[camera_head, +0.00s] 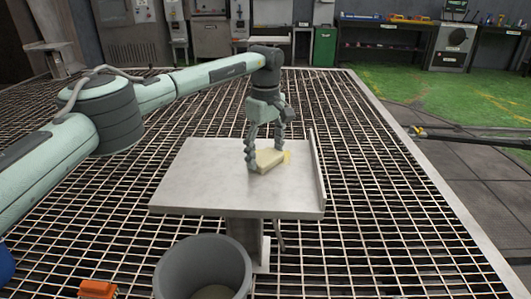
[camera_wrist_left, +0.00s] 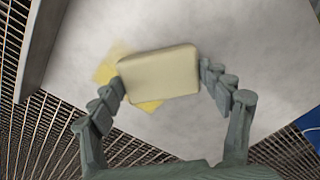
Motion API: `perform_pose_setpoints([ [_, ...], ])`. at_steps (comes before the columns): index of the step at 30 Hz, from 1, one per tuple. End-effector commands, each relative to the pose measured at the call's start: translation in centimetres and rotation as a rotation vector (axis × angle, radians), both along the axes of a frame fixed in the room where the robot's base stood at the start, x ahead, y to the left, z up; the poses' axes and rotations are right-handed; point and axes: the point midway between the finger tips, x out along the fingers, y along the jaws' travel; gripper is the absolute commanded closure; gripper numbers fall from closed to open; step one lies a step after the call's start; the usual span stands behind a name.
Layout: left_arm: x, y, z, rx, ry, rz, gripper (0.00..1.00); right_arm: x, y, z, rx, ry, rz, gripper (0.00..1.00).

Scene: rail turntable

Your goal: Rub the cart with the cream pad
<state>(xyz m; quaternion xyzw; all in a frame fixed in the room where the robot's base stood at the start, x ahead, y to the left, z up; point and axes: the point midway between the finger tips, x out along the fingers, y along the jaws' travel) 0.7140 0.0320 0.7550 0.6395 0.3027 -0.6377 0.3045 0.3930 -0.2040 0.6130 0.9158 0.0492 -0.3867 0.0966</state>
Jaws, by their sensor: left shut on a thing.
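The cream pad (camera_head: 267,159) is a small pale block held over the right part of the cart's top. My left gripper (camera_head: 265,157) is shut on it, with a finger on each short side. In the left wrist view the pad (camera_wrist_left: 160,74) sits between both fingers of the gripper (camera_wrist_left: 163,85). The cart (camera_head: 205,180) has a flat grey metal top with a raised lip along its right side. A yellow patch (camera_wrist_left: 144,105) on the cart's top shows around the pad, partly hidden by it. I cannot tell whether the pad touches the surface. My right gripper is not seen.
A grey bucket (camera_head: 203,268) stands in front of the cart. An orange object (camera_head: 97,289) lies at the lower left. Metal grating (camera_head: 390,220) surrounds the cart. Cabinets and a workbench stand at the back, beyond a green floor (camera_head: 400,88).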

Motion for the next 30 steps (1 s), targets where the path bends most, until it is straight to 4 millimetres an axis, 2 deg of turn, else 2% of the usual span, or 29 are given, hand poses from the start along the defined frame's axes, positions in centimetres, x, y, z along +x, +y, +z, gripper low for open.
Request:
perform_pose_setpoints([
  [5,0.0,0.1,1.1,0.002,0.001,0.001,0.46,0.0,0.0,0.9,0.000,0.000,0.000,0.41],
  [18,0.0,0.0,5.6,0.000,0.000,0.001,0.46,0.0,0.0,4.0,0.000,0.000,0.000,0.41],
  [30,0.0,0.0,6.0,0.001,0.001,0.000,0.46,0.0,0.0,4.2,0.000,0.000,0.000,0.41],
])
